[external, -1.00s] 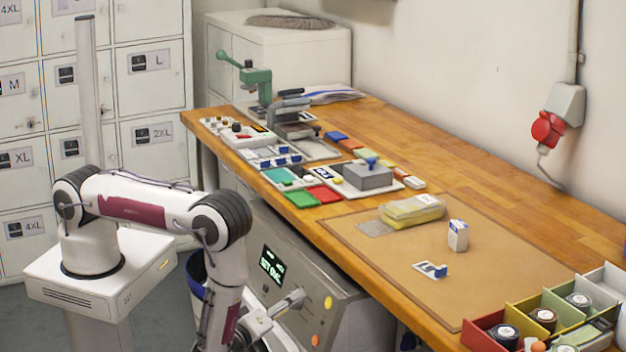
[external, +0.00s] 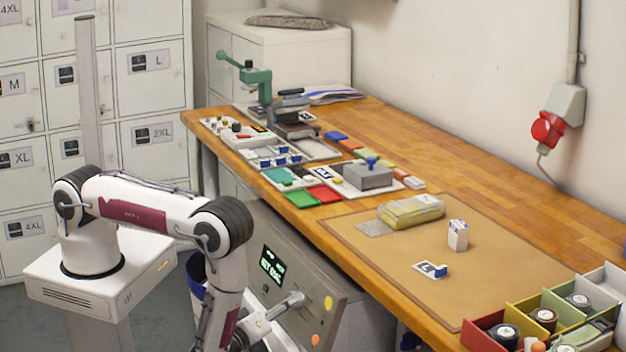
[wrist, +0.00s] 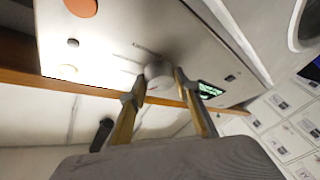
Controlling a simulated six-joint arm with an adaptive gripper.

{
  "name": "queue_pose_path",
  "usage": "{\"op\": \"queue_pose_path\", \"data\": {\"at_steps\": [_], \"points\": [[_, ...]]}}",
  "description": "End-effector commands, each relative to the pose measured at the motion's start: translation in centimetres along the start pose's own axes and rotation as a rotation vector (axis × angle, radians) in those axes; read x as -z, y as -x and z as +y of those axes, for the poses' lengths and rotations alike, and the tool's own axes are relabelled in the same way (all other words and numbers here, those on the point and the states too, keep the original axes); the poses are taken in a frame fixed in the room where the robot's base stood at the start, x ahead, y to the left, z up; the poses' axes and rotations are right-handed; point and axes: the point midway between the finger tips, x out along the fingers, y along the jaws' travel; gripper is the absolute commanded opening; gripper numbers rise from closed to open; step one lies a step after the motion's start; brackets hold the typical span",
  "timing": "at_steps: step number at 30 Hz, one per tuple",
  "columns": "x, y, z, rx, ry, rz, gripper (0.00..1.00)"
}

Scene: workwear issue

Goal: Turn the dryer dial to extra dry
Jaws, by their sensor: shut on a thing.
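The dryer (external: 338,276) stands under the front of the bench, its sloped grey panel facing my arm. A lit green display (external: 272,264) is on the panel; its text is too small to read surely, and it also shows in the wrist view (wrist: 209,89). The dial is a round grey knob (wrist: 158,70) on the panel. My gripper (wrist: 160,80) is shut on the dial, one finger on each side of it. In the external view my gripper (external: 291,302) reaches the panel between the display and the coloured buttons. The dial's pointer and the extra dry mark cannot be made out.
A yellow button (external: 328,302) and an orange button (external: 315,340) sit on the panel right of my gripper. The wooden bench edge (external: 372,285) runs above the panel. A blue bin (external: 197,275) stands behind my arm.

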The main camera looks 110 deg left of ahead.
Motion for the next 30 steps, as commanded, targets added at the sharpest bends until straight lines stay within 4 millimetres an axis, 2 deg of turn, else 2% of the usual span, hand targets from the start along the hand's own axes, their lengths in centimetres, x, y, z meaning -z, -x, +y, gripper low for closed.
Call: {"op": "queue_pose_path", "data": {"at_steps": [18, 30], "points": [[-0.04, -0.11, -0.64, -0.240, -0.384, 0.024, 0.10], [-0.03, -0.11, -0.66, -0.310, -0.496, 0.031, 0.10]]}}
